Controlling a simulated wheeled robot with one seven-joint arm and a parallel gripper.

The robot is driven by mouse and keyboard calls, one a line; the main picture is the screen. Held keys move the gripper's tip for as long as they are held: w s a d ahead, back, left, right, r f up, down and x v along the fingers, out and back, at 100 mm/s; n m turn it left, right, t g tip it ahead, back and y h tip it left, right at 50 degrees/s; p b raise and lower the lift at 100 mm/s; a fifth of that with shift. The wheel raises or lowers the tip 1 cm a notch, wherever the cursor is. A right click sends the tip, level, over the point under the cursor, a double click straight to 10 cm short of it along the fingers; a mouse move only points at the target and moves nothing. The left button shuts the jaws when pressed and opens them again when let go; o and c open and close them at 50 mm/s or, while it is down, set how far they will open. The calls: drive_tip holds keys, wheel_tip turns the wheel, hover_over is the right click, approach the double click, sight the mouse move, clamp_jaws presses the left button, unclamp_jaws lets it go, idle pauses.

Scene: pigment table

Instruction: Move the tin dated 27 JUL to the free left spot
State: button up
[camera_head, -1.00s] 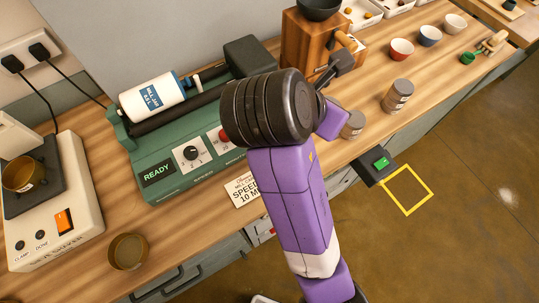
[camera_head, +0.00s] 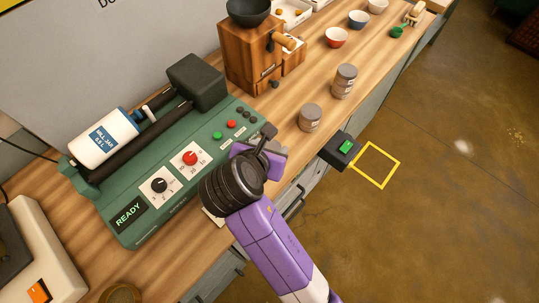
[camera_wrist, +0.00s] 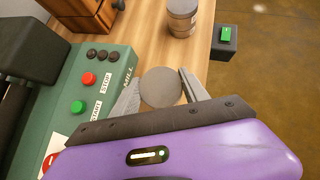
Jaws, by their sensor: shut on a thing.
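My gripper (camera_wrist: 158,95) is shut on a grey tin (camera_wrist: 160,80), seen from above as a round lid between the fingers. In the head view my gripper (camera_head: 268,140) is beside the mill's right end, and my wrist hides the held tin there. A single grey tin (camera_head: 310,118) stands on the counter to its right; what looks like this tin shows at the top of the wrist view (camera_wrist: 182,16). Just behind it are what look like two more grey tins (camera_head: 344,82), one above the other in the picture. No date is legible, and I cannot make out the free left spot.
The green mill (camera_head: 150,190) with a white jar (camera_head: 103,138) is left of my gripper. A wooden grinder (camera_head: 250,55) stands behind. A black box with a green button (camera_head: 341,150) juts from the counter's front edge. Bare wooden counter (camera_head: 283,100) lies between grinder and tins.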

drive_tip(key=shift+f, duration=2.3)
drive_tip(key=o, duration=1.4)
drive_tip(key=shift+f, duration=0.1)
drive_tip(key=shift+r, duration=0.2)
drive_tip(key=v, duration=1.2)
drive_tip(key=shift+f, duration=0.1)
